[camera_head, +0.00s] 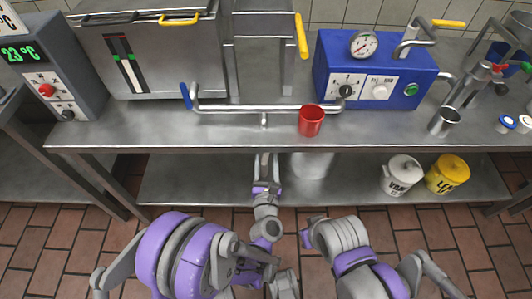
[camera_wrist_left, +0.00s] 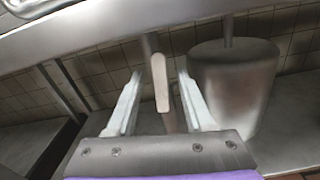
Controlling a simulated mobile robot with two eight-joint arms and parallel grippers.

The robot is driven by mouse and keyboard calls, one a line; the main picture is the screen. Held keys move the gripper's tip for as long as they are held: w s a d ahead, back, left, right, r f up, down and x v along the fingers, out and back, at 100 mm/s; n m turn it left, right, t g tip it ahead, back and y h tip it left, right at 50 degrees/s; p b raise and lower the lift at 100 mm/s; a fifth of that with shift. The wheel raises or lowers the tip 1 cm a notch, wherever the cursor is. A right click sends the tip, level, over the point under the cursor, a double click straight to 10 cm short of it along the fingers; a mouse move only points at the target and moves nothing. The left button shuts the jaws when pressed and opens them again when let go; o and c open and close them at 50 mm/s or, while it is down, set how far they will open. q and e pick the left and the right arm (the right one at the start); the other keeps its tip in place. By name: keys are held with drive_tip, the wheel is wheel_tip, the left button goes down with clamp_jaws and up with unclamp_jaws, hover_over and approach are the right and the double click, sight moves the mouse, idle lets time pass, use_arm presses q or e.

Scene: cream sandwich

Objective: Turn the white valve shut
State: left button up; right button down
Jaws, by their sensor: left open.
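The white valve's handle (camera_wrist_left: 161,84) is a pale, upright lever below a pipe in the left wrist view. My left gripper (camera_wrist_left: 160,78) is open, with one finger on each side of the lever and visible gaps to both. In the head view my left gripper (camera_head: 265,163) reaches under the front edge of the steel counter, and the valve handle cannot be made out clearly there. My right arm shows at the lower right of the head view, but its gripper does not show.
The steel counter (camera_head: 400,135) overhangs my left gripper. A metal vessel (camera_wrist_left: 235,85) stands close on its right. A red cup (camera_head: 311,120) stands on the counter. A white bucket (camera_head: 402,175) and a yellow bucket (camera_head: 447,174) stand on the lower shelf (camera_head: 190,185).

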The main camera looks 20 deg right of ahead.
use_arm(q)
drive_tip(key=shift+x, duration=1.25)
clamp_jaws()
idle(0.5)
